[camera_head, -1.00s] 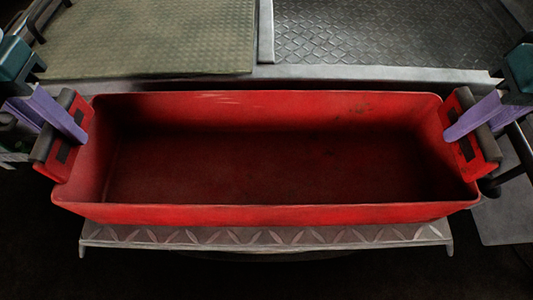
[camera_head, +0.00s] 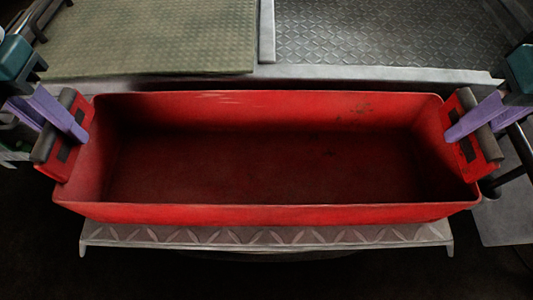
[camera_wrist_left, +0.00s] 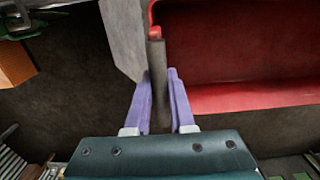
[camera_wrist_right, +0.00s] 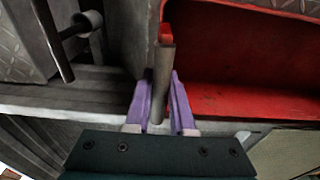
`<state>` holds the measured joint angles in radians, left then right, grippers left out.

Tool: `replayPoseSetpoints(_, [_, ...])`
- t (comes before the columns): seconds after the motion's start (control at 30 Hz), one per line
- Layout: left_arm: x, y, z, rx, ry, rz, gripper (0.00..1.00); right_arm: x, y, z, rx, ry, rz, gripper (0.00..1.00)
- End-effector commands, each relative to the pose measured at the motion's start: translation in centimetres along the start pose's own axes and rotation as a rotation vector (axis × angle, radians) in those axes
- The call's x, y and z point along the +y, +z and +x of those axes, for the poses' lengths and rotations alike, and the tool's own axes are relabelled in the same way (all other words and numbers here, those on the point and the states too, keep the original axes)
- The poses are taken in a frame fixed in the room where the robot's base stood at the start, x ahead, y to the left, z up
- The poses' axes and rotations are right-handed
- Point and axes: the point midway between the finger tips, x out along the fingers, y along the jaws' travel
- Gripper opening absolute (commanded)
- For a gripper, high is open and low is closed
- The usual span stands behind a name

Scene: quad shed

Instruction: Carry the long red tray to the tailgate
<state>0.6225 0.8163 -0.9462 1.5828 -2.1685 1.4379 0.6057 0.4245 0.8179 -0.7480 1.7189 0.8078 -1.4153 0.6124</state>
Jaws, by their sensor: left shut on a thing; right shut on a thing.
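The long red tray (camera_head: 265,214) spans the head view, open side up, and looks empty, with dark marks inside. It appears level. My left gripper (camera_head: 72,125) is shut on the grey bar handle at the tray's left end. My right gripper (camera_head: 458,128) is shut on the matching handle at the right end. In the left wrist view the purple fingers (camera_wrist_left: 158,80) straddle the handle bar, and in the right wrist view the fingers (camera_wrist_right: 160,82) do the same. The tray's underside is hidden in the head view.
Beyond the tray lies a bed with a green textured mat (camera_head: 150,40) and dark diamond plate (camera_head: 390,35), edged by a grey lip (camera_head: 370,74). A metal tread-plate ledge (camera_head: 265,237) shows below the tray's near side. A grey panel (camera_head: 505,210) is at right.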

Motion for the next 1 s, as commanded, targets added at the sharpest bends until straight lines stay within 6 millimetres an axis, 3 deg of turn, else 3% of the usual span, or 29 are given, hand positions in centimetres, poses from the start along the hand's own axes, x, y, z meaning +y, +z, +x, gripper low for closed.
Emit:
replayPoseSetpoints(0.43, [0.1, 0.1, -0.6, -0.002, 0.001, -0.001, 0.00, 0.1, -0.2, -0.6, 0.002, 0.001, 0.001, 0.00])
replayPoseSetpoints(0.8, [0.1, 0.1, -4.3, -0.002, 0.001, -0.001, 0.00, 0.1, -0.6, -4.2, 0.002, 0.001, 0.001, 0.00])
replayPoseSetpoints(1.0, [0.1, 0.1, -5.2, -0.001, 0.001, -0.001, 0.00, 0.1, -0.7, -5.2, 0.002, 0.001, 0.001, 0.00])
